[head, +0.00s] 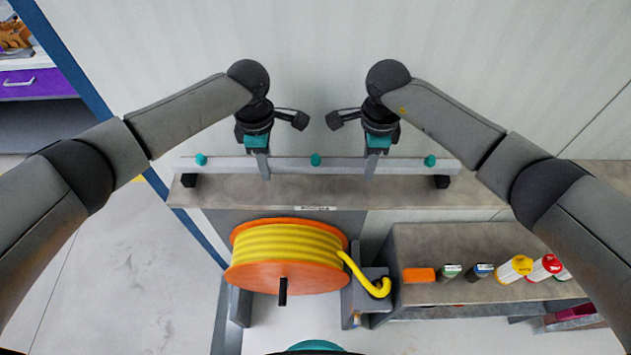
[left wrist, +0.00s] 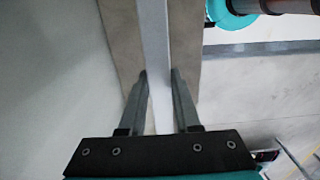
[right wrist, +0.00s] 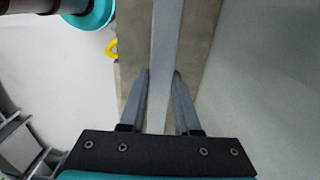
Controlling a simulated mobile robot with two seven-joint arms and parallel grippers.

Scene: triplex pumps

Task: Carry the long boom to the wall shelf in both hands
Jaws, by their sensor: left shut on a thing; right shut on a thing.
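The long boom (head: 290,164) is a light grey bar with several teal knobs along it. It lies level across the head view, over the wall shelf (head: 330,192), a brown-grey board against the wall. My left gripper (head: 264,172) is shut on the boom left of its middle, and my right gripper (head: 369,172) is shut on it right of its middle. Both wrist views show the boom, in the left one (left wrist: 155,40) and the right one (right wrist: 166,40), between the fingers with the shelf behind. I cannot tell whether the boom touches the shelf.
Black blocks (head: 188,180) (head: 441,182) sit at the shelf's two ends beneath the boom. Below stand an orange reel (head: 250,277) of yellow hose and a bench (head: 450,240) with several bottles. A blue post (head: 70,60) and a purple drawer (head: 38,84) are at left.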

